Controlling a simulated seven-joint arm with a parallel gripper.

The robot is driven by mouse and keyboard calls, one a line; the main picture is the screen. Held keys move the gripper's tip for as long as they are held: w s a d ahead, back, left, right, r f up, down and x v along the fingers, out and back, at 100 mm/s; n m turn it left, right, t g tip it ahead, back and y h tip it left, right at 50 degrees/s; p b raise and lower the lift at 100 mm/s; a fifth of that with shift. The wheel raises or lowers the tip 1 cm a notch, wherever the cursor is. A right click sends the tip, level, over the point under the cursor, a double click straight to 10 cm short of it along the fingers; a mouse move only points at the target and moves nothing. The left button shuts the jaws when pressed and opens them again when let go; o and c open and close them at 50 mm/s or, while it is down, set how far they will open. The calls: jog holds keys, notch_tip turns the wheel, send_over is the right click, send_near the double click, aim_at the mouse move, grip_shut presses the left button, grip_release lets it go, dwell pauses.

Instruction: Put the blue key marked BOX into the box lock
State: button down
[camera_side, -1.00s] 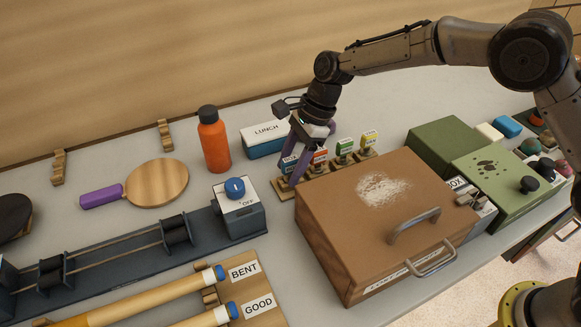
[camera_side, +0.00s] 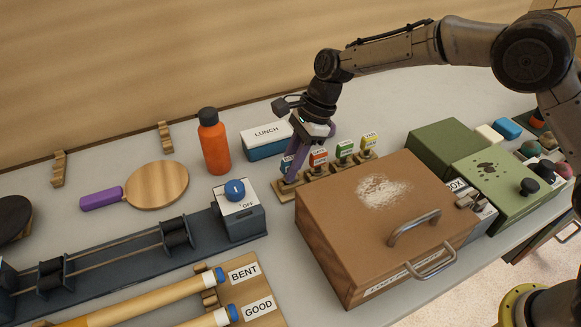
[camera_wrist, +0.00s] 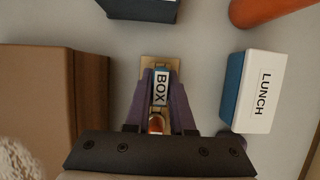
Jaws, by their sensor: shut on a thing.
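The blue key marked BOX (camera_wrist: 161,88) stands upright in the end place of the wooden key rack (camera_side: 288,186). In the wrist view its white label shows between the two purple fingers of my gripper (camera_wrist: 160,98), which is shut on it. In the side view my gripper (camera_side: 292,170) hides most of the key; a little of its blue head (camera_side: 285,165) shows. The brown box (camera_side: 345,215) stands in front of the rack. A grey metal lock (camera_side: 467,199) is at its right end, beside a partly hidden label ending in OX (camera_side: 457,184). The keyhole cannot be made out.
Keys with orange (camera_side: 318,158), green (camera_side: 344,150) and yellow (camera_side: 368,142) heads stand along the rack. A LUNCH box (camera_side: 266,140) and an orange bottle (camera_side: 214,146) are behind it. A switch box (camera_side: 240,212) is at left. Green boxes (camera_side: 497,175) stand at right.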

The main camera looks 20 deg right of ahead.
aim_at(292, 158)
notch_tip(292, 158, up, 9)
jog(key=shift+d+f, duration=0.1)
jog(key=shift+f, duration=0.05)
jog(key=s+d+r, duration=0.4)
jog(key=s+d, duration=0.3)
jog(key=d, duration=0.4)
jog(key=s+d+r, duration=0.3)
jog(key=s+d, duration=0.4)
jog(key=d, duration=0.5)
jog(key=s+d, duration=0.4)
jog(key=s, duration=0.7)
jog(key=shift+w+a+f, duration=0.1)
jog(key=shift+f, duration=1.5)
jog(key=shift+w+a+f, duration=0.1)
jog(key=shift+f, duration=1.5)
jog(key=shift+f, duration=1.15)
jog(key=c, duration=0.7)
grip_release()
